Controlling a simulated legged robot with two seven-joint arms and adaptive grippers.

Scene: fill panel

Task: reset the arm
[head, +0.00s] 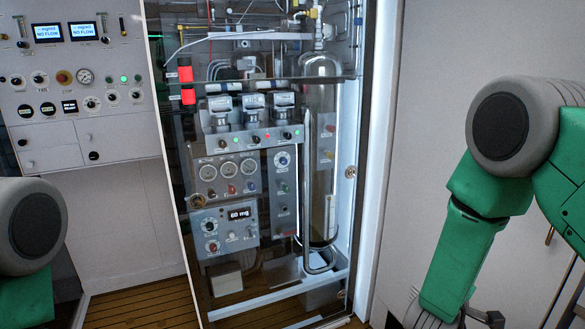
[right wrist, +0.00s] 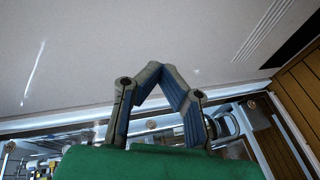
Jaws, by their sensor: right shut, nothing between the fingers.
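My right arm comes down on the right of the head view, in front of a plain grey wall panel. Its gripper is mostly cut off at the bottom edge there. In the right wrist view my right gripper (right wrist: 163,72) has its fingertips together with nothing between them. Pale grey panel surface lies behind it, and I cannot tell the distance. Only a rounded joint and green link of my left arm show at the left edge of the head view. My left gripper is out of frame.
A tall equipment cabinet (head: 245,297) with gauges, a lit display (head: 240,214) and a glass cylinder (head: 321,110) stands in the middle. A control panel (head: 60,140) is on the left wall. Wooden slatted floor (head: 140,305) shows below.

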